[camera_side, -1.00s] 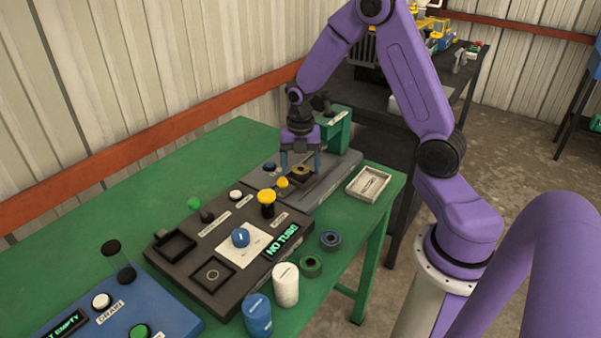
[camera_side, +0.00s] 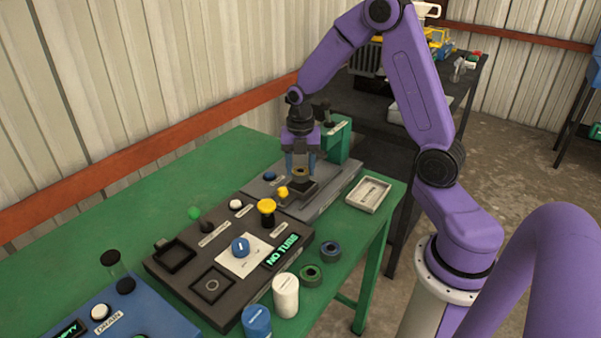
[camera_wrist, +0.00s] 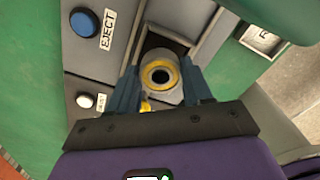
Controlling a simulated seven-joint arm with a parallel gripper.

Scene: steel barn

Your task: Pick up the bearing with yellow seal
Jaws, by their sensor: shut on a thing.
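The bearing with the yellow seal (camera_wrist: 158,75) is a grey ring with a yellow band around a dark bore. In the side view it shows small between the fingers (camera_side: 300,172), above the dark square seat of the grey machine (camera_side: 328,197). My gripper (camera_side: 301,170) points down and is shut on the bearing. In the wrist view its blue fingers (camera_wrist: 160,86) stand on both sides of the ring. Whether the bearing is fully clear of the seat is hard to tell.
A green bearing (camera_side: 311,275) and a blue bearing (camera_side: 331,250) lie on the green table near its front edge. A pale tray (camera_side: 368,193) is at the right. The dark panel (camera_side: 180,283) with knobs stands left of the grey machine, and white (camera_side: 286,296) and blue (camera_side: 257,321) cylinders stand in front.

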